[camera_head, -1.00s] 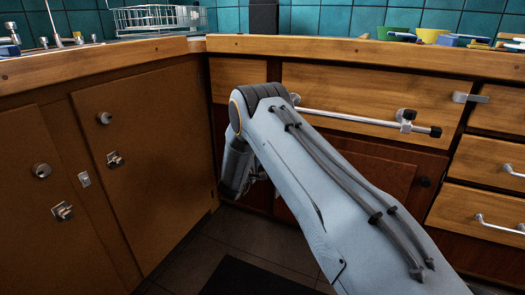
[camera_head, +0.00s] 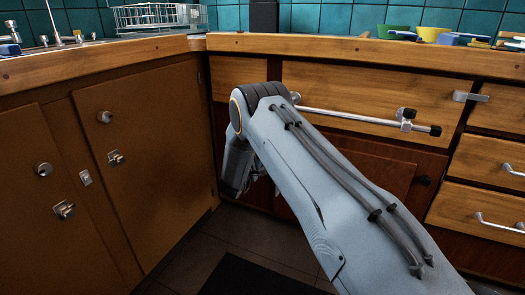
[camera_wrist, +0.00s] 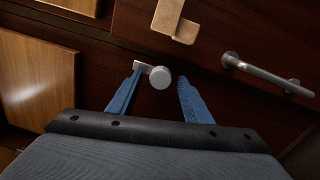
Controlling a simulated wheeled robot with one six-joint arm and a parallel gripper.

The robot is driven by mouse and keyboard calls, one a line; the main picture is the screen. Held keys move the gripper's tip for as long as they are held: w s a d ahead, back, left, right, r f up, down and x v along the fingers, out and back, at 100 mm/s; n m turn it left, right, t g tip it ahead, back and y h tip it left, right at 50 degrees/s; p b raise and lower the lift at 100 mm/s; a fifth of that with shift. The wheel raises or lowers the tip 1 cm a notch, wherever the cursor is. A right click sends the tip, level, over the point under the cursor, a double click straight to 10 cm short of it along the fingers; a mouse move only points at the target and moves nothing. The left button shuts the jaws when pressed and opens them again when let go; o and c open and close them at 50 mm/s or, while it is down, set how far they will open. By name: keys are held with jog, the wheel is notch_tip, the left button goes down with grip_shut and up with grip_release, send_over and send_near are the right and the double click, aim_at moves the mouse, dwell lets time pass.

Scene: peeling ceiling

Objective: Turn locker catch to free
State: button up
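In the wrist view, a small pale catch-like fitting with a round grey knob (camera_wrist: 160,77) and a short light arm sits on a dark brown panel. I cannot tell for certain that it is the locker catch. My gripper (camera_wrist: 160,75) has two blue fingers spread apart, one on each side of the knob. The left fingertip is close to the light arm; I cannot tell if they touch. A gap shows between the knob and the right finger.
A bar handle (camera_wrist: 265,75) and a pale block (camera_wrist: 175,20) lie near the gripper. In the head view, a long rail (camera_head: 350,117) crosses a drawer. Left cabinet doors carry turn latches (camera_head: 115,158). Dark floor (camera_head: 205,245) is open in front.

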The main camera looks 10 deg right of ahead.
jog(key=p+v, duration=0.2)
jog(key=v, duration=0.5)
jog(key=shift+s+a, duration=0.2)
jog(key=shift+s, duration=0.15)
jog(key=shift+a, duration=0.1)
